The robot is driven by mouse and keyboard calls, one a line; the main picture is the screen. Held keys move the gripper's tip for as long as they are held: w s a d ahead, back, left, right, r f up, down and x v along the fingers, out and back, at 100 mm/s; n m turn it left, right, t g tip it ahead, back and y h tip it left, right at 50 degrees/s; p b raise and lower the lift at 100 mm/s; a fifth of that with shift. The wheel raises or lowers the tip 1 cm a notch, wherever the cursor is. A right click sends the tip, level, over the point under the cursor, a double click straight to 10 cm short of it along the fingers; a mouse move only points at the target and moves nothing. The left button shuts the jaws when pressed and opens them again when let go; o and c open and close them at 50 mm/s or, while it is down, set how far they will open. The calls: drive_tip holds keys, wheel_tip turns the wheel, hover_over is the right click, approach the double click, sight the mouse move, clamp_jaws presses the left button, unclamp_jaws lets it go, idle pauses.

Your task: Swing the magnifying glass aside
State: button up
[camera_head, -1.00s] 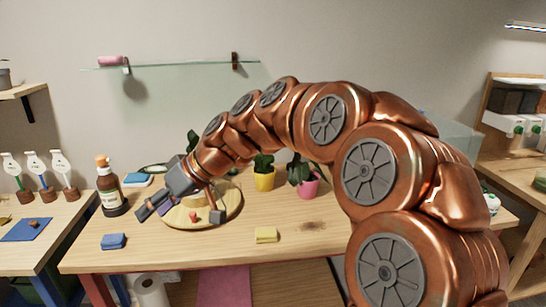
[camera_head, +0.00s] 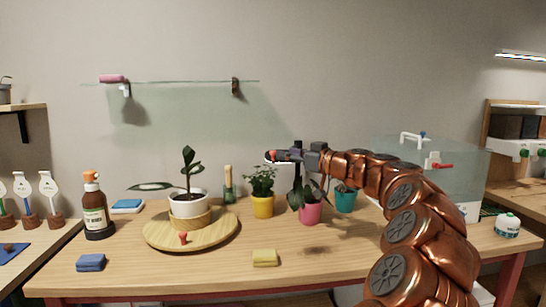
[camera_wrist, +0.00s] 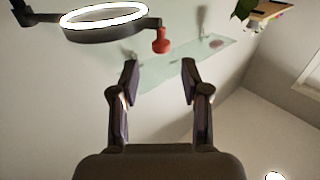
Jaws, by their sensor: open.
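The magnifying glass (camera_wrist: 103,31) shows in the wrist view as a dark ring with a bright white face. Its dark arm runs off to the left, and a red knob (camera_wrist: 161,40) hangs at its right end. My gripper (camera_wrist: 159,65) is open and empty. The knob lies beyond and between the fingertips, apparently apart from them. In the head view my gripper (camera_head: 288,156) is at the back, above the potted plants. The red knob (camera_head: 273,156) shows small at its tip; the ring is hard to make out there.
A round wooden turntable (camera_head: 160,238) holds a white-potted plant (camera_head: 188,206). A brown bottle (camera_head: 95,211) stands left. A glass shelf (camera_head: 180,82) is on the wall. The table front is mostly clear.

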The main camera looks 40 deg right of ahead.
sight(273, 152)
drive_tip(key=w, duration=0.6)
drive_tip(key=shift+w+a+f, duration=0.1)
drive_tip(key=shift+w+a, duration=0.1)
drive_tip(key=shift+w, duration=0.05)
clamp_jaws()
idle(0.5)
